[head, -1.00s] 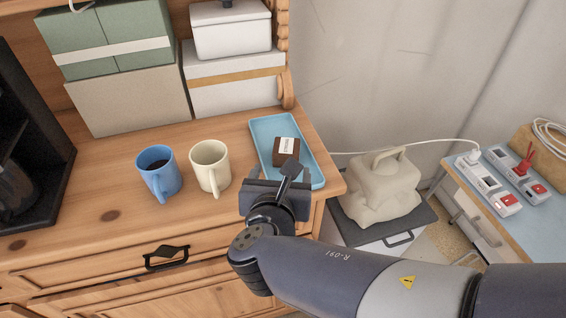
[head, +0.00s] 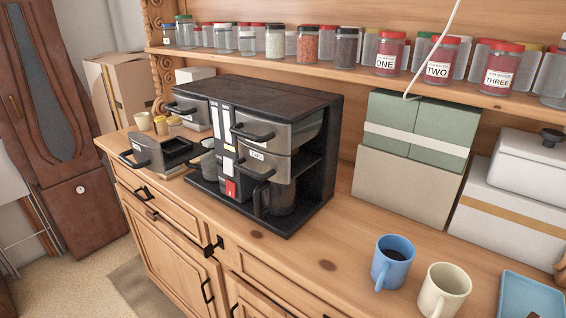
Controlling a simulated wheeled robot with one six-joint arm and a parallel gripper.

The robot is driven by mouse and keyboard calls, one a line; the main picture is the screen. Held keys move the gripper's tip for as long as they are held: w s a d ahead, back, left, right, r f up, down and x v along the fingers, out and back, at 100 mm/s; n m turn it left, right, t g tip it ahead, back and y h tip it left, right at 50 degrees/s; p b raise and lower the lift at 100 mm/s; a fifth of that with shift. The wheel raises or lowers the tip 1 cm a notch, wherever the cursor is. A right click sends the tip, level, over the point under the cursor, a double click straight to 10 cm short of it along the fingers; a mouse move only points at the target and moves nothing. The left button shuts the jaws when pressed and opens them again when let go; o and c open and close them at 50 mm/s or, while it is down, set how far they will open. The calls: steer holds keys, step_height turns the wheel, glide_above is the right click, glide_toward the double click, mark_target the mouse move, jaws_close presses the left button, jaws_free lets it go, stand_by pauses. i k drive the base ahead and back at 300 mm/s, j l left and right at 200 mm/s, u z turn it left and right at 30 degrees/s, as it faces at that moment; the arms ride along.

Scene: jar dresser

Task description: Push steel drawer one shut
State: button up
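A black cabinet (head: 300,100) with steel-fronted drawers stands on the wooden dresser top. A steel drawer (head: 148,153) at its lower left sticks far out, with a black handle on its front and its open top showing. I cannot read a number on it. A steel drawer (head: 188,110) above it and another steel drawer (head: 275,135) at the upper right sit in the cabinet. A labelled steel drawer (head: 262,162) is below that one; its small label is hard to read. My gripper is not in view.
A glass pot (head: 275,198) stands in the cabinet's lower right bay. Small yellow-lidded jars (head: 168,125) are behind the pulled-out drawer. A blue mug (head: 393,262) and a cream mug (head: 445,291) stand at the right. Floor (head: 85,285) is clear at the dresser's left front.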

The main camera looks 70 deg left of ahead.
mark_target(150, 154)
steer(key=u, duration=3.05)
steer(key=i+j+u, duration=0.15)
steer(key=u, duration=0.15)
steer(key=i+j, duration=0.8)
steer(key=j, duration=0.15)
